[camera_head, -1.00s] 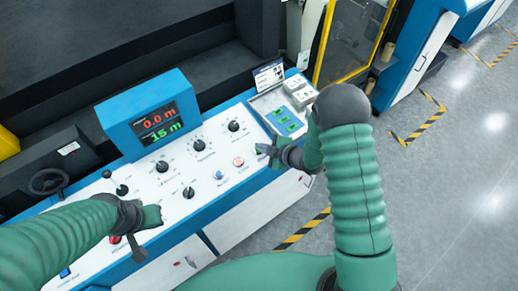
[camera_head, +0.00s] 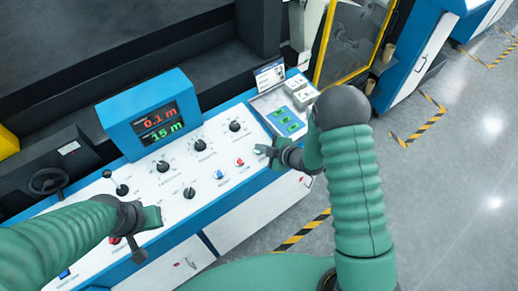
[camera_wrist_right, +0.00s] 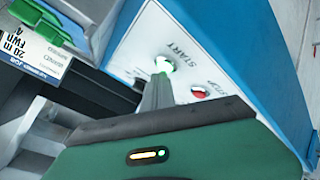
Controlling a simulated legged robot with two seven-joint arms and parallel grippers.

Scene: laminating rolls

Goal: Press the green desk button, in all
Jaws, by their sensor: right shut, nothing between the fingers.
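The green button (camera_wrist_right: 165,65) labelled START sits on the white control panel, next to the red STOP button (camera_wrist_right: 199,93), in the right wrist view. My right gripper (camera_wrist_right: 157,80) is shut and empty, its tips at the green button and partly covering it. Whether the button is pushed down is hard to tell. In the head view my right gripper (camera_head: 263,150) is at the right end of the panel and largely hides the green button. My left gripper (camera_head: 146,222) hangs over the panel's left front; its jaws are unclear.
The control panel (camera_head: 185,205) also carries several black knobs, a blue button (camera_head: 218,174) and a red button (camera_head: 239,162). The display (camera_head: 153,118) reads 0.1 m in red and 15 m in green. A tray with green items (camera_head: 286,120) lies right of the knobs.

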